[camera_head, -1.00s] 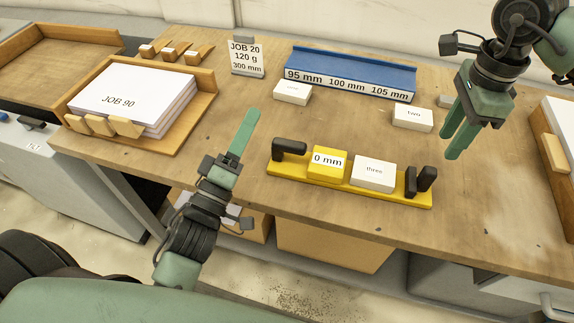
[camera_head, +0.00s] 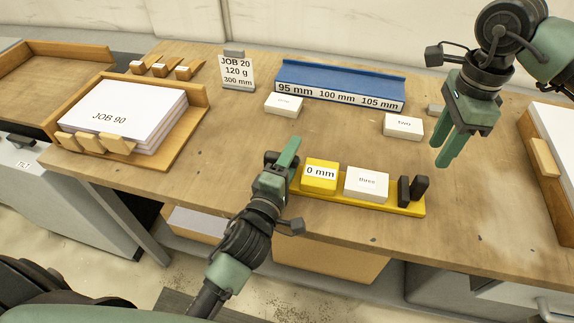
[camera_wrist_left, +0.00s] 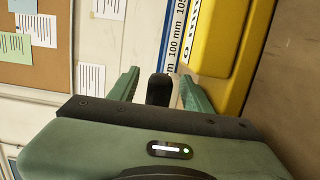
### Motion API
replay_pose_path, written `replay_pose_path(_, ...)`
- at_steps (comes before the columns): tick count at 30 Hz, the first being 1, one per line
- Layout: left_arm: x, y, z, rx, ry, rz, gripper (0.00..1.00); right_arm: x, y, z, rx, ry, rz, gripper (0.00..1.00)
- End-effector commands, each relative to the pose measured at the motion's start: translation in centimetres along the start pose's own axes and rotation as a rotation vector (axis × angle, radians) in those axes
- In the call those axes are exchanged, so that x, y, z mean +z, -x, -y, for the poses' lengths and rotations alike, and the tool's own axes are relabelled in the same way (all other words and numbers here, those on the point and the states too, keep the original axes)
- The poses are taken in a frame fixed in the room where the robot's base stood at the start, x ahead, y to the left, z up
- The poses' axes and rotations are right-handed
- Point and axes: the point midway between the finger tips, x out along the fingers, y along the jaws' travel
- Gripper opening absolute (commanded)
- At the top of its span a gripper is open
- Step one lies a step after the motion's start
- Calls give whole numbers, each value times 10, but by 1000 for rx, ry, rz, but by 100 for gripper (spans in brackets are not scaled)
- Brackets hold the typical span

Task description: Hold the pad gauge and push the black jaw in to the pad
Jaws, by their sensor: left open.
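The yellow pad gauge (camera_head: 333,197) lies near the table's front edge, with a yellow 0 mm block (camera_head: 320,175) on it. A white pad marked three (camera_head: 366,185) sits on the gauge just right of that block. Two black upright pieces, the jaw (camera_head: 403,191) and a post (camera_head: 419,188), stand at the gauge's right end, with a gap between pad and jaw. My left gripper (camera_head: 287,155) is open at the gauge's left end. In the left wrist view the black handle (camera_wrist_left: 159,90) stands between its fingers. My right gripper (camera_head: 441,150) is open and empty above the table, behind the right end.
A blue rack (camera_head: 340,74) marked 95, 100 and 105 mm stands at the back. White pads one (camera_head: 284,104) and two (camera_head: 403,125) lie before it. A JOB 20 sign (camera_head: 237,72) and a JOB 90 paper tray (camera_head: 197,115) are to the left. Table right of the gauge is clear.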

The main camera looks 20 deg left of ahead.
Motion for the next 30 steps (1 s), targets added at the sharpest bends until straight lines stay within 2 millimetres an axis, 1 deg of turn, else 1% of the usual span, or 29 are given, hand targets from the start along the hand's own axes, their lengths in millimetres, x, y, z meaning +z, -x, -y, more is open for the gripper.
replay_pose_path(3, 0, -4, 0, 1, -1, 0, 49, 0, 0, 0, 0, 0, 0, 36)
replay_pose_path(10, 0, -5, 0, 0, -1, 0, 49, 0, 0, 0, 0, 0, 0, 36)
replay_pose_path(11, 0, -5, 0, 0, -1, 0, 41, 0, 0, 0, 0, 0, 0, 36)
replay_pose_path(12, 0, -5, 0, 1, -1, 0, 30, 0, 0, 0, 0, 0, 0, 36)
replay_pose_path(14, 0, -5, 0, 1, -1, 0, 13, 0, 0, 0, 0, 0, 0, 36)
replay_pose_path(15, 0, -5, 0, 1, -1, 0, 2, 0, 0, 0, 0, 0, 0, 36)
replay_pose_path(16, 0, -5, 0, 1, -1, 0, 0, 0, 0, 0, 0, 0, 0, 36)
replay_pose_path(30, 0, -4, 0, 0, -1, 0, 0, 0, 0, 0, 0, 0, 0, 36)
